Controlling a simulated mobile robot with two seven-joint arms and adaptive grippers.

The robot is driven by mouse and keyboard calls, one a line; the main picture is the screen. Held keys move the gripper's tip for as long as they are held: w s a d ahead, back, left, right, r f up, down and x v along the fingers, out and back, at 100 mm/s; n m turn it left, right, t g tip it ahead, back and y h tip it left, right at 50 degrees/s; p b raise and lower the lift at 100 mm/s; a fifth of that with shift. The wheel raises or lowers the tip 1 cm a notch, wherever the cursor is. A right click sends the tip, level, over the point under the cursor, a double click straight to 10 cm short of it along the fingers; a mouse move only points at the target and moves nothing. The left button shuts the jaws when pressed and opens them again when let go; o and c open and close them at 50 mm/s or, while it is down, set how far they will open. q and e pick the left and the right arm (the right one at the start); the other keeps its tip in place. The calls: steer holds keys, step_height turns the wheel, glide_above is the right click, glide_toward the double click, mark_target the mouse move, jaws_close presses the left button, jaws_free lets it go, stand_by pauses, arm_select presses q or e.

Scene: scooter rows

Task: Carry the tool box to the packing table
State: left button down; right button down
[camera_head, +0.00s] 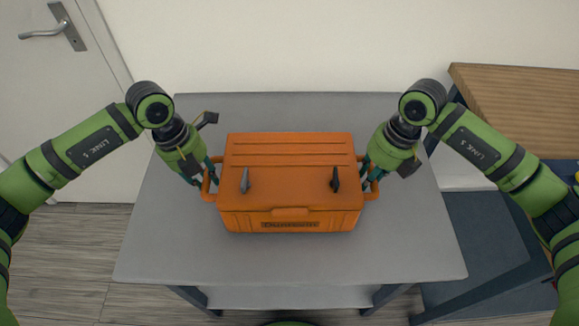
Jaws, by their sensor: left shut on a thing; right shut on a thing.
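The orange tool box (290,180) is in the middle of the head view, over the grey table (290,262). It looks upright and level, with its lid shut and a handle on each side. I cannot tell whether its base touches the table top. My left gripper (208,180) is shut on the left side handle. My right gripper (370,180) is shut on the right side handle. The fingertips are partly hidden by the handles and the box. I cannot tell which table is the packing table.
A wooden-topped table (520,105) stands at the right, with a dark blue surface (480,235) below and in front of it. A pale wall (290,45) is behind the grey table. A white door (55,110) is at the left. Wooden floor (60,260) shows free at the left.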

arm_select(q)
steer(key=shift+f, duration=0.4)
arm_select(e)
steer(key=shift+f, duration=0.4)
arm_select(q)
steer(key=c, duration=1)
jaws_free()
steer(key=shift+c, duration=0.2)
arm_select(e)
steer(key=c, duration=1)
jaws_free()
steer(key=shift+c, duration=0.2)
steer(key=shift+r, duration=0.1)
arm_select(q)
step_height(320, 180, up, 12)
steer(key=a, duration=0.2)
steer(key=shift+a, duration=0.15)
arm_select(e)
step_height(320, 180, up, 12)
steer(key=d, duration=0.2)
steer(key=shift+d, duration=0.2)
arm_select(q)
steer(key=shift+s+f, duration=0.1)
arm_select(e)
steer(key=shift+f, duration=0.2)
